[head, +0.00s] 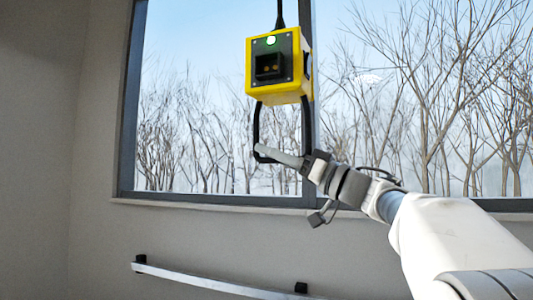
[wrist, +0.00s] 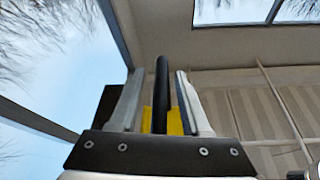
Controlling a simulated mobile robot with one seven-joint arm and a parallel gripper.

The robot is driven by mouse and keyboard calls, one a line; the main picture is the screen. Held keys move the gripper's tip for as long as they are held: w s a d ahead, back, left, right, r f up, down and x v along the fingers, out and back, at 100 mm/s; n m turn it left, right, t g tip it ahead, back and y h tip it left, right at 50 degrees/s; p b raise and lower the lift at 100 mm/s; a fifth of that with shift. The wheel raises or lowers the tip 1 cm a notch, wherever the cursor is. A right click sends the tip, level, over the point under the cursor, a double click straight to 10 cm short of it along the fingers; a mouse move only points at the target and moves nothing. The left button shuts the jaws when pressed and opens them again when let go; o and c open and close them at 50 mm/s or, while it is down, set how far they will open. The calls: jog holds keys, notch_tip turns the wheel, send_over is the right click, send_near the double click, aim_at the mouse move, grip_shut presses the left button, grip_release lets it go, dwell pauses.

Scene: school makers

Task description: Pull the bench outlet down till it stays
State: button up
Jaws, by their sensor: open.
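The bench outlet (head: 284,96) is a yellow box with a dark socket face and a lit green lamp, hanging from a black cord in the head view. A black loop handle (head: 256,125) hangs under it. My gripper (head: 264,153) is at the bottom of this loop, below the box. In the wrist view, my gripper (wrist: 159,75) is open, with the black bar of the handle (wrist: 162,90) between its fingers. A gap shows on the bar's left; the right finger is close to it, and contact is unclear. A little yellow of the outlet (wrist: 175,123) shows behind the bar.
A window (head: 200,100) with a dark frame and bare trees outside is behind the outlet. A pale rail (head: 215,282) on dark brackets is fixed to the wall below the sill (head: 220,207). The air left of the outlet looks clear.

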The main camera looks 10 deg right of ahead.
jog(key=shift+c, duration=0.3)
grip_shut()
dwell(1.1)
